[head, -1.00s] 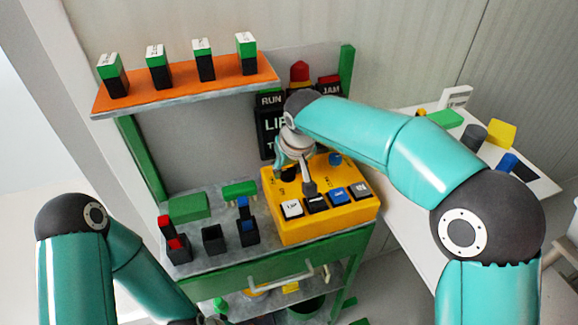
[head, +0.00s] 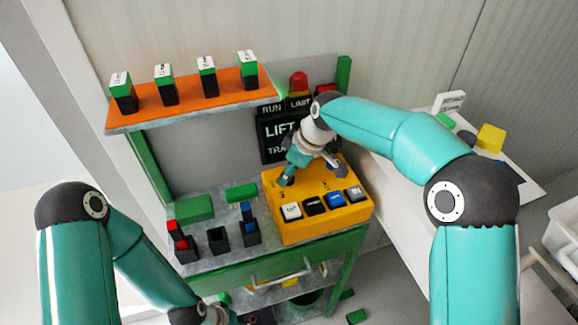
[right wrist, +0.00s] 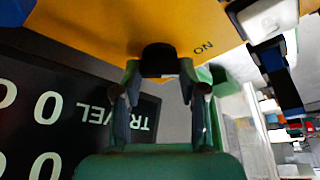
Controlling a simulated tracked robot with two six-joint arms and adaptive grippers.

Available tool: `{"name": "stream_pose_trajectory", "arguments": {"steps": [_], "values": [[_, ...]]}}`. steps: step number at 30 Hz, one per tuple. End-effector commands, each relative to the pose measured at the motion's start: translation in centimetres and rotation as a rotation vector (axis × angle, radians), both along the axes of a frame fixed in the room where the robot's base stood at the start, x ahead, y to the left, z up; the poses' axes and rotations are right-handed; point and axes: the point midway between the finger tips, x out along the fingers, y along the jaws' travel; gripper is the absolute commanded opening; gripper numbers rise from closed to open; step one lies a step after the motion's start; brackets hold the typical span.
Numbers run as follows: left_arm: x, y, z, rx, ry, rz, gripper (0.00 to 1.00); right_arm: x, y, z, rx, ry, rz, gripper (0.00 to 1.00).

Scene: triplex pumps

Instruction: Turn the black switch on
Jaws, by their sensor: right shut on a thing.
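The yellow control box (head: 290,235) stands on the right of the green bench. The black switch (right wrist: 158,60) shows in the right wrist view on the box's yellow face, with the word ON printed beside it. My right gripper (right wrist: 158,80) is shut on this switch, one finger on each side. In the head view my right gripper (head: 286,180) is at the upper left of the box and mostly hides the switch. My left arm is at the lower left, and its gripper (head: 222,312) is only partly seen at the bottom edge, its jaws unclear.
White (head: 290,211), black (head: 314,205), blue (head: 336,199) and grey (head: 354,193) push buttons line the box front. A dark display panel (head: 280,150) stands behind it. An orange shelf (head: 190,100) holds several green-and-black blocks. A white table (head: 400,200) is at right.

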Motion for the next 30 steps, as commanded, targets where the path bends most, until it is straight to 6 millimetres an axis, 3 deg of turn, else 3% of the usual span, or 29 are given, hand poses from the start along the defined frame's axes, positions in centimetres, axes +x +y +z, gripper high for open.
{"name": "stream_pose_trajectory", "arguments": {"steps": [12, 29, 30], "values": [[0.00, 0.00, 1.32, 0.000, 0.000, 0.000, 0.39, 0.34, -0.26, 0.19, -0.002, -0.008, 0.220, 0.07], [0.00, 0.00, 1.40, 0.000, 0.000, 0.000, 0.39, 0.38, -0.30, 0.18, -0.004, -0.010, 0.254, 0.07], [0.00, 0.00, 1.40, 0.000, 0.000, 0.000, 0.39, 0.38, -0.30, 0.18, -0.004, -0.010, 0.254, 0.48]]}}
